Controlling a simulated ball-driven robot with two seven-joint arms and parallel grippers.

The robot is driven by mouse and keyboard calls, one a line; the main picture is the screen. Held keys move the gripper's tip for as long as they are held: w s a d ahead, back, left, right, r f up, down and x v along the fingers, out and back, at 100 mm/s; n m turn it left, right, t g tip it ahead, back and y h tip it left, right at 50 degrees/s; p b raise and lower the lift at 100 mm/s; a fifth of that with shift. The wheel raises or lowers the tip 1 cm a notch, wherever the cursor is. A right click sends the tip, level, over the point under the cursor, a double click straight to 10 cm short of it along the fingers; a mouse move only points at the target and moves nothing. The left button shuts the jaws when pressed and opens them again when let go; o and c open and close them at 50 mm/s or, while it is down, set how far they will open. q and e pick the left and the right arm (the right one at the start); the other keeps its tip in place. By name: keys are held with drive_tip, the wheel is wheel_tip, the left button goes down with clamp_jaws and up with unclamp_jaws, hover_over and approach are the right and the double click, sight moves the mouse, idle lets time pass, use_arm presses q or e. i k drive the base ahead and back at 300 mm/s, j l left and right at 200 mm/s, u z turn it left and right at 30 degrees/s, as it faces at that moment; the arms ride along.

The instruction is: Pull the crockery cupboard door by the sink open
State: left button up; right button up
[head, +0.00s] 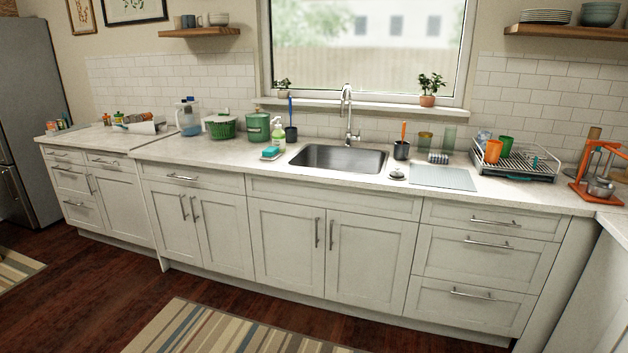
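White cupboard doors stand shut along the counter. Below the sink (338,158) is a pair, a left door (285,248) and a right door (371,262), with upright bar handles (324,234) near where they meet. Left of it is another pair, a left door (166,217) and a right door (226,229), also with upright handles (188,208). Nothing visible marks which door belongs to the crockery cupboard, and the contents are hidden. Neither of my grippers is in view.
Drawers (480,248) stand right of the sink doors. A striped rug (215,330) lies on the wooden floor (110,268), which is otherwise clear before the doors. A dish rack (522,160) stands on the counter (235,152). A fridge (35,115) is at far left.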

sight(221, 218)
drive_tip(key=i+l+u, duration=0.15)
drive_tip(key=i, duration=0.8)
drive_tip(key=i+j+u, duration=0.1)
drive_tip(key=i+u, duration=0.45)
drive_tip(key=u, duration=0.15)
drive_tip(key=i+u, duration=0.3)
